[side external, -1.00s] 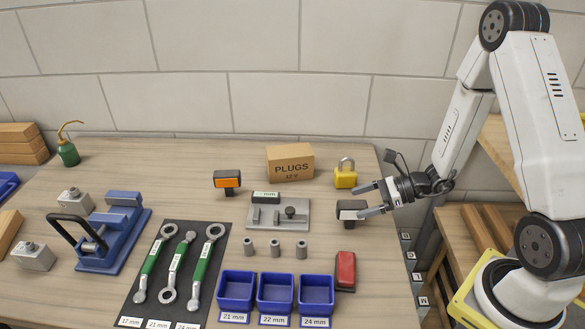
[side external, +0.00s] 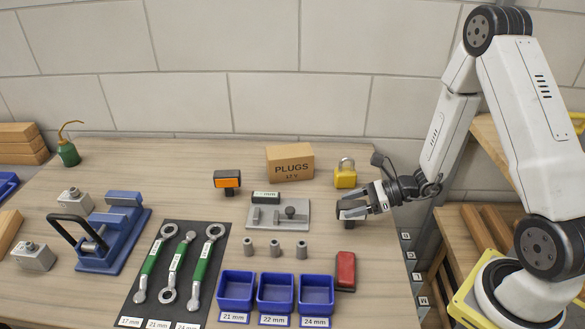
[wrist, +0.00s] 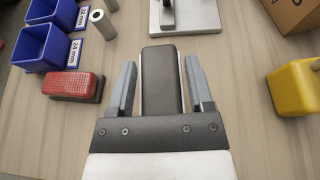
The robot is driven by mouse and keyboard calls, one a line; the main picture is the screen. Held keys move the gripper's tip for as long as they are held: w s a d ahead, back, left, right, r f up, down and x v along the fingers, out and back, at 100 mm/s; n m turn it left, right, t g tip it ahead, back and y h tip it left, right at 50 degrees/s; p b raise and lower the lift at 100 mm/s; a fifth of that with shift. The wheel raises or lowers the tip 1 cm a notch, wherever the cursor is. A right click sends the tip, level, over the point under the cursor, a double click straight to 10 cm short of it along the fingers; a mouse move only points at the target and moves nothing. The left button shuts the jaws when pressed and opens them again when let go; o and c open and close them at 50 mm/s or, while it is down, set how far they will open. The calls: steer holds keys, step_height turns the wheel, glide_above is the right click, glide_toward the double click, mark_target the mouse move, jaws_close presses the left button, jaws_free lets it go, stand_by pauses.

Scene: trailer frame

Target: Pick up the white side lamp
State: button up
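The white side lamp (wrist: 162,85) has a black housing with thin white edges in the wrist view. It lies between the two grey fingers of my gripper (wrist: 160,65), with a small gap visible on each side. The fingers are open around the lamp. In the side view my gripper (side external: 352,209) reaches in from the right over the lamp's place, and its fingers hide most of the lamp.
A red lamp (side external: 345,271) and a yellow padlock (side external: 345,174) stand close by. A grey fixture plate (side external: 278,222), a PLUGS box (side external: 290,163), an orange lamp (side external: 227,182) and blue bins (side external: 237,288) are to the left.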

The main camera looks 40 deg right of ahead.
mark_target(353, 204)
jaws_close()
steer(key=shift+r, duration=0.25)
steer(key=shift+r, duration=4.75)
